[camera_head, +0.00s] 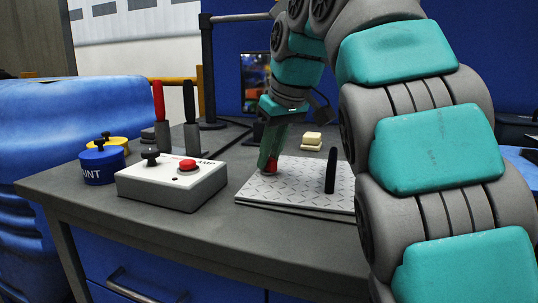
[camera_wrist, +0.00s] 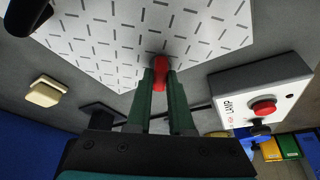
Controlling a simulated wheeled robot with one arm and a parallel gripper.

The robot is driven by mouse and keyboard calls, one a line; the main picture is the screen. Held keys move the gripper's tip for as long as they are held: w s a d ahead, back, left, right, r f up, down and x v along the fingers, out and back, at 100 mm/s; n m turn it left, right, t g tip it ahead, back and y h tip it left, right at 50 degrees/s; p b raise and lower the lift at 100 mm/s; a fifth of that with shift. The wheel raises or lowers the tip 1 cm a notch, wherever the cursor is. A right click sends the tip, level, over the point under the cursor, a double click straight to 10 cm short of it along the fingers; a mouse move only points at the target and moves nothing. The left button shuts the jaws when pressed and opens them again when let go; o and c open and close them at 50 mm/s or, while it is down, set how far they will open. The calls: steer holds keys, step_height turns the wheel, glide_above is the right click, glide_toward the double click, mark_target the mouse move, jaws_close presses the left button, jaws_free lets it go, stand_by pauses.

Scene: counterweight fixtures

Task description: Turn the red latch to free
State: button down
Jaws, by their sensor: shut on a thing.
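The red latch (camera_head: 271,167) stands on a light patterned metal plate (camera_head: 290,188) on the grey bench. In the wrist view the red latch (camera_wrist: 160,66) is at the tips of my green fingers, partly hidden between them. My gripper (camera_head: 269,160) reaches down to the plate's left part and is shut on the latch; it also shows in the wrist view (camera_wrist: 159,78). The latch's lower part and any pivot are hard to make out.
A black upright peg (camera_head: 331,172) stands on the plate, right of the latch. A lamp box (camera_head: 172,188) with a red button is to the left.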

steer(key=n+p, duration=0.1)
steer(key=n+y, duration=0.1)
steer(key=n, duration=0.1)
steer(key=n+g+p, duration=0.1)
steer(key=shift+r+p, duration=0.25)
steer(key=shift+p, duration=0.05)
steer(key=shift+w+d+f+n+g+y+p, duration=0.1)
steer(key=shift+n+g+y+p, duration=0.2)
steer(key=shift+n+p, duration=0.4)
steer(key=shift+w+f+n+g+y+p, duration=0.1)
steer(key=shift+n+g+p, duration=0.3)
steer(key=shift+n, duration=0.5)
steer(key=c, duration=0.8)
jaws_free()
steer(key=shift+d+f, duration=0.1)
